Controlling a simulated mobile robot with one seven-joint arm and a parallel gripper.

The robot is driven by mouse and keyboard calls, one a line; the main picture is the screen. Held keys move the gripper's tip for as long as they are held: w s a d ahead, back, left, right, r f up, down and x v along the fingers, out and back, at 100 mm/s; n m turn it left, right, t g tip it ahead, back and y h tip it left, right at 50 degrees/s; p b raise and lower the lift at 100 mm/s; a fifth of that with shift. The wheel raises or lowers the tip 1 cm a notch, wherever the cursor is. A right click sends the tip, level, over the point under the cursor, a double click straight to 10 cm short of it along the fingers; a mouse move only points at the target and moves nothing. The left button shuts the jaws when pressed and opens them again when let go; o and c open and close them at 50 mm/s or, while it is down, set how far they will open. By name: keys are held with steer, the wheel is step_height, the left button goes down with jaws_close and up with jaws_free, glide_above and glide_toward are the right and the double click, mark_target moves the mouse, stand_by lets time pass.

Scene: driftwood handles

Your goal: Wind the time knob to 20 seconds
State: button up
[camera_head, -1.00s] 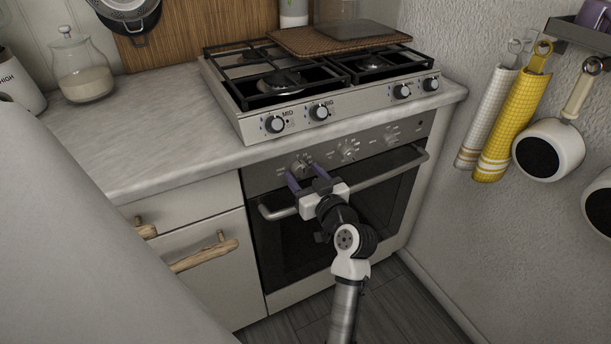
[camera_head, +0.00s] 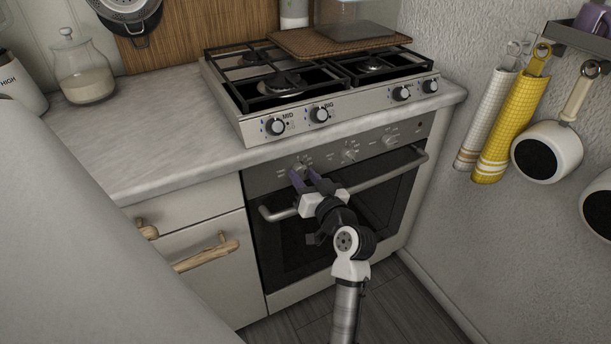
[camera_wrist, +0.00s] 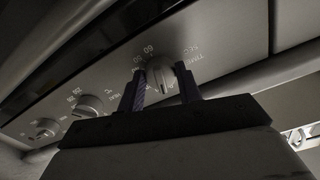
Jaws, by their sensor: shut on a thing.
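The time knob (camera_head: 303,164) is the leftmost round knob on the oven's front panel. In the wrist view the knob (camera_wrist: 161,76) is pale, with a raised grip bar. In the wrist view my gripper (camera_wrist: 160,82) is shut on the knob. I cannot read the exact setting.
Two more oven knobs (camera_head: 349,152) (camera_head: 390,141) sit to the right on the panel. The oven handle bar (camera_head: 370,180) runs just below the gripper. The gas hob (camera_head: 280,108) with its own knobs stands above on the counter.

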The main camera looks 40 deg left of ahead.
steer(key=m+p, duration=0.1)
steer(key=m, duration=0.1)
steer(key=m+p, duration=0.2)
steer(key=m, duration=0.1)
steer(key=shift+r+m, duration=0.2)
steer(key=shift+m, duration=0.1)
steer(key=shift+m+p, duration=0.85)
steer(key=shift+m, duration=0.65)
steer(key=shift+f, duration=0.1)
steer(key=o, duration=0.9)
steer(key=shift+o, duration=0.2)
steer(key=b+v, duration=0.3)
steer(key=v, duration=1)
steer(key=shift+s+d, duration=0.25)
steer(key=shift+d, duration=0.1)
